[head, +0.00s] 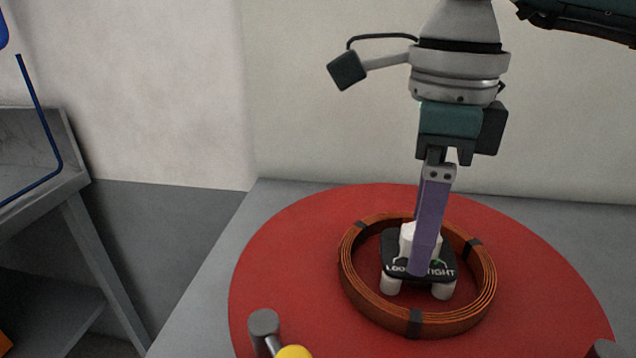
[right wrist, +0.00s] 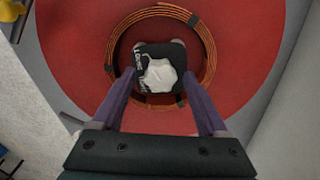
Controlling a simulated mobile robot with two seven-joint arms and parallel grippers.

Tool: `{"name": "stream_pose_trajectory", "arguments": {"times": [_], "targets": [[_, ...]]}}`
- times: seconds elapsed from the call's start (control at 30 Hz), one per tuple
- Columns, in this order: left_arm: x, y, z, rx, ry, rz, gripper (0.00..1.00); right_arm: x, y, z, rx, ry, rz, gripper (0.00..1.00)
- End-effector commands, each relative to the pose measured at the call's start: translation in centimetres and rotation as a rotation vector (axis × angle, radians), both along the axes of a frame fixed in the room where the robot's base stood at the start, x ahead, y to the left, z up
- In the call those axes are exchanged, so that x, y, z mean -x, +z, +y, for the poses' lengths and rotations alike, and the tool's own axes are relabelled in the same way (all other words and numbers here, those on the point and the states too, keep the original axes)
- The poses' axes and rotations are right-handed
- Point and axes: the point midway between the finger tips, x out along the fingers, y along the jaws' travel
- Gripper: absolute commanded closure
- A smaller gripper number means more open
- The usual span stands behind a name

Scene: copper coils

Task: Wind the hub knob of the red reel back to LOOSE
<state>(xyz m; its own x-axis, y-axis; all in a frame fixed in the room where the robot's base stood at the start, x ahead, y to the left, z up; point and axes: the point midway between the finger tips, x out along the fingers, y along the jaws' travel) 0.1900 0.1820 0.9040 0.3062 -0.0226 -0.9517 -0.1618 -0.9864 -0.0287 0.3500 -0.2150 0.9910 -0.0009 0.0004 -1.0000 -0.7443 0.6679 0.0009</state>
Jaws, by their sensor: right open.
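The red reel (head: 285,235) lies flat, a large red disc with a copper coil (head: 355,290) around its hub; it also shows in the right wrist view (right wrist: 80,60). On the hub sits a black plate marked LOOSE and TIGHT (head: 388,250). The white hub knob (head: 406,240) stands on the plate, partly hidden by a purple finger in the head view. In the right wrist view the knob (right wrist: 160,76) lies ahead of my right gripper (right wrist: 165,92), whose two purple fingers are apart on either side of it. The knob's pointer setting cannot be read. My left gripper is not in view.
The reel rests on a grey surface (head: 210,310) against a pale wall. A grey post with a yellow end (head: 293,352) stands at the reel's near left edge. A grey stand (head: 85,215) with a shelf is at the far left.

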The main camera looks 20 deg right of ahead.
Motion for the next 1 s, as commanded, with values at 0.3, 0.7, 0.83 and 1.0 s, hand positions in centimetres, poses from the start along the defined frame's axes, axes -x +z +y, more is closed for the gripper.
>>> {"name": "stream_pose_trajectory", "arguments": {"times": [0.3,0.7,0.83,1.0], "targets": [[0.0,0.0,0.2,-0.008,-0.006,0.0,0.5,-0.1,5.4,0.0,0.0,0.001,-0.008,0.23],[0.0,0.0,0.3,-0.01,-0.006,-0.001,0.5,0.0,9.8,0.0,-0.001,0.001,-0.002,0.23],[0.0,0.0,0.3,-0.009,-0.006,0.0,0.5,0.0,9.9,0.0,0.0,0.001,-0.001,0.23],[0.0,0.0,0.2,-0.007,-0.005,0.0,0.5,0.0,9.8,0.0,0.0,0.001,-0.001,0.23]]}}
